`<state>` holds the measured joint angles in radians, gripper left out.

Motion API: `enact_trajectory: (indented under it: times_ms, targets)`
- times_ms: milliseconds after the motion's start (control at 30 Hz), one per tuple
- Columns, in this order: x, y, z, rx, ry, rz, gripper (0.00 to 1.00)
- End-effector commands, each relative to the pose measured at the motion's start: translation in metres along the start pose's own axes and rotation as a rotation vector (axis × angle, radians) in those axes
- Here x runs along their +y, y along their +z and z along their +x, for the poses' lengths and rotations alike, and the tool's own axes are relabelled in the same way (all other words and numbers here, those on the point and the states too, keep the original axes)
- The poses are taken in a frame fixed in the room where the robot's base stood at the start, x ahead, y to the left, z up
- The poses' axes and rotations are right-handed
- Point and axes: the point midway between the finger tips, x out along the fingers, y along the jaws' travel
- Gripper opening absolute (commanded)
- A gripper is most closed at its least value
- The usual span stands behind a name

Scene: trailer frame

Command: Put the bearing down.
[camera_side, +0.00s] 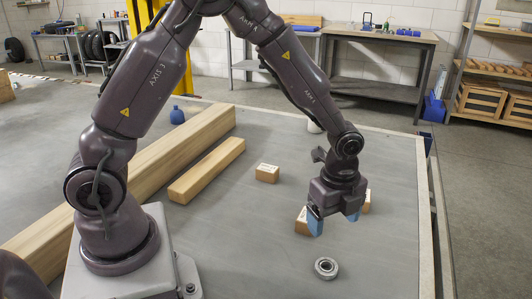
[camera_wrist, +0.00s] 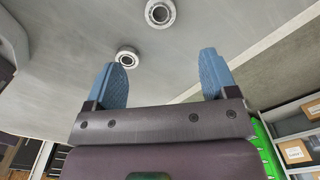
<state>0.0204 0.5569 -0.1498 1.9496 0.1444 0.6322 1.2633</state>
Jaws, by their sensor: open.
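A round metal bearing (camera_side: 326,267) with a dark center lies flat on the grey table in the side view, below and in front of my gripper (camera_side: 333,220). My gripper is above the table with its blue fingers apart and nothing between them. In the wrist view two ring-shaped metal parts show beyond my gripper (camera_wrist: 160,62): one ring (camera_wrist: 126,57) by the left fingertip and another ring (camera_wrist: 160,13) at the top edge. I cannot tell which of them is the bearing of the side view; only one ring shows there.
Small cardboard boxes stand behind my gripper, one box (camera_side: 267,173) in the open and others partly hidden by it. A long thick beam (camera_side: 150,172) and a shorter beam (camera_side: 207,170) lie to the left. The table (camera_side: 385,262) is clear right of the bearing.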

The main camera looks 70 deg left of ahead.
Motion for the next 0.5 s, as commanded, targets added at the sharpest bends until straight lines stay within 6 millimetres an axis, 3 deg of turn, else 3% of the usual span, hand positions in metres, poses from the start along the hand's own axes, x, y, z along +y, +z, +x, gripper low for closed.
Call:
enact_trajectory:
  times_ms: [133, 233, 400, 500]
  targets:
    - [0.009, 0.012, -0.053, -0.004, -0.078, -0.195, 0.79]
    - [0.026, 0.023, -0.097, 0.009, -0.143, -0.395, 0.79]
    - [0.068, 0.041, -0.158, 0.073, -0.245, -0.749, 0.79]
    - [0.098, 0.049, -0.184, 0.135, -0.295, -0.955, 0.79]
